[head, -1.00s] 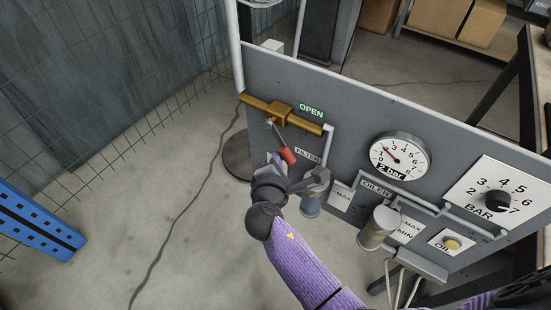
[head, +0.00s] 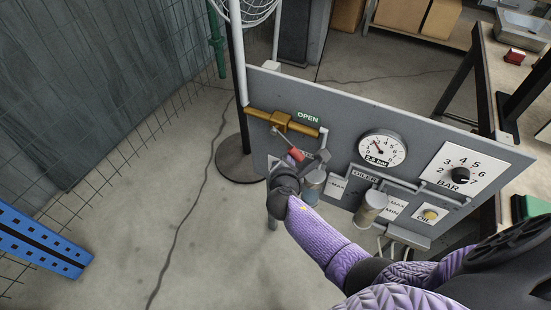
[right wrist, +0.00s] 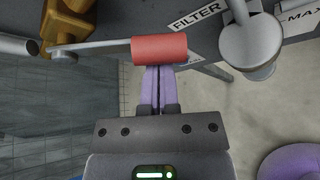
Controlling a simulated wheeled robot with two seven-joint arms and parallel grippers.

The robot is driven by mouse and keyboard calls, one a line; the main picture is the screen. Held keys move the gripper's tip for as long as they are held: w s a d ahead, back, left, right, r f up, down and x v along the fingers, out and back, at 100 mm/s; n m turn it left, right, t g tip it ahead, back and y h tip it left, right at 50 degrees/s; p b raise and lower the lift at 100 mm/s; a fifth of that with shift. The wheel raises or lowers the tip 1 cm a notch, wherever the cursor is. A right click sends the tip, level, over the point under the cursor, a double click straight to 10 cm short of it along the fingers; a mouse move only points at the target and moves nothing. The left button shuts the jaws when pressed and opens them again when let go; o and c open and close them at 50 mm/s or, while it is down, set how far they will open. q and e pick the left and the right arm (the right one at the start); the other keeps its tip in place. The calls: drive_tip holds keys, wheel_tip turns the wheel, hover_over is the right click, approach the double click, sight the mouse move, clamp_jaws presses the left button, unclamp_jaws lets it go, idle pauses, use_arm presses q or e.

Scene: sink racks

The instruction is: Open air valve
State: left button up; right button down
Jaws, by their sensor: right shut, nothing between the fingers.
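The air valve (head: 283,122) is a brass body on a horizontal brass pipe, on the grey panel beside a green OPEN label (head: 308,117). Its thin lever slants down and right to a red handle (head: 296,154). The handle also shows in the right wrist view (right wrist: 160,48), lying crosswise. My right gripper (head: 296,164) is shut and empty below the handle. In the right wrist view its purple fingertips (right wrist: 159,70) are together at the handle's lower edge, touching it or very close. My left gripper is not in view.
A round gauge (head: 382,149) appears to read 2.8 bar. Filter (head: 313,187) and oiler (head: 371,208) cups hang on the panel, with a black knob (head: 460,176) farther right. A wire fence stands left; a blue beam (head: 40,240) lies lower left.

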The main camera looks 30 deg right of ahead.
sight(299, 152)
drive_tip(key=r+n+g+p, duration=0.1)
drive_tip(key=p, duration=0.1)
drive_tip(key=s+d+r+n+g+h+p, duration=0.1)
drive_tip(key=r+p, duration=0.1)
drive_tip(key=p, duration=0.1)
drive_tip(key=shift+s+d, duration=0.1)
drive_tip(key=shift+s+d+r+n+g+h+p, duration=0.2)
drive_tip(key=shift+r+n+g+h+p, duration=0.25)
drive_tip(key=shift+n+p, duration=0.3)
use_arm(q)
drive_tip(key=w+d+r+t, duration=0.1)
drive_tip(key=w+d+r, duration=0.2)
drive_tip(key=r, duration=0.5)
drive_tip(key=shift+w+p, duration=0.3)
drive_tip(key=shift+p, duration=0.05)
use_arm(e)
drive_tip(key=shift+r, duration=0.2)
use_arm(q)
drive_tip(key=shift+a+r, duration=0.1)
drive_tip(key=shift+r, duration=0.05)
use_arm(e)
drive_tip(key=shift+s, duration=0.1)
